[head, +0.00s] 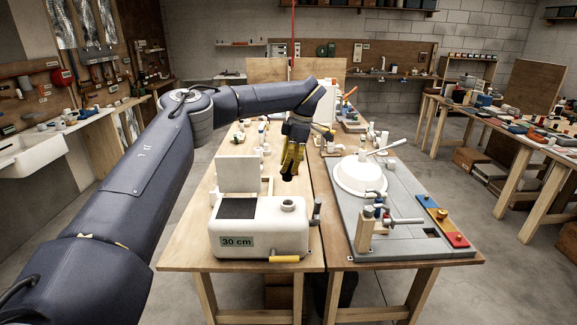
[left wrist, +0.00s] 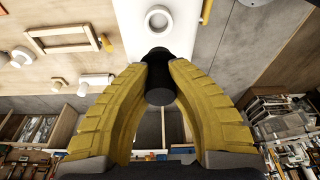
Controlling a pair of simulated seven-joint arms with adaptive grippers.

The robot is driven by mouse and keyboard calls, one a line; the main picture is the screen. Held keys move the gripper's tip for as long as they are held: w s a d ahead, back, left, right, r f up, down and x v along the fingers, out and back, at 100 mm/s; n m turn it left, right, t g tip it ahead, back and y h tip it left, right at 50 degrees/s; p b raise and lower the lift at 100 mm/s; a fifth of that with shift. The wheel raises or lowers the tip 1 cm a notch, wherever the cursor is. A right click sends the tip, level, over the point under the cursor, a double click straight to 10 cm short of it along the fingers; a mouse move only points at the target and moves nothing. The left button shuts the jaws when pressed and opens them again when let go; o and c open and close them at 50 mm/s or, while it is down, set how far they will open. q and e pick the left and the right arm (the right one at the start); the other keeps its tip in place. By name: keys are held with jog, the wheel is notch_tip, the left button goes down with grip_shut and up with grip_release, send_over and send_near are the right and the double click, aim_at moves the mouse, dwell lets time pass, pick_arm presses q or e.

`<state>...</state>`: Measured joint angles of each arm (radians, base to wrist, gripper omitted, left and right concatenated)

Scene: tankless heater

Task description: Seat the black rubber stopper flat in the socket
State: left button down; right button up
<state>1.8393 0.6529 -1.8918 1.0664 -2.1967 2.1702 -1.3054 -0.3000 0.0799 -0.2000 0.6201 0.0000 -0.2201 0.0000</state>
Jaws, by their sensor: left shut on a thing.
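The black rubber stopper (head: 287,176) is between the yellow fingers of my left gripper (head: 291,160) in the head view. In the left wrist view the stopper (left wrist: 158,78) hangs between the two fingertips (left wrist: 158,66), and the fingers are shut on it. The round white socket (head: 288,204) is a raised ring on top of the white heater tank (head: 262,229). It also shows as a ring (left wrist: 158,19) at the top of the left wrist view. The stopper is above the socket in the head view and apart from it. My right gripper is not in view.
To the right, a grey board (head: 408,240) holds a white round basin (head: 360,175) and pipe fittings. A coloured strip (head: 443,222) lies at its right edge.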

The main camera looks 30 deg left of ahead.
aim_at(288, 179)
pick_arm(q)
jog(key=shift+f+h, duration=0.15)
jog(key=shift+h, duration=0.15)
jog(key=shift+f, duration=2.3)
jog(key=shift+f+t, duration=0.25)
jog(key=shift+t, duration=0.05)
jog(key=shift+f, duration=1.5)
jog(key=shift+f, duration=1.55)
dwell(1.9)
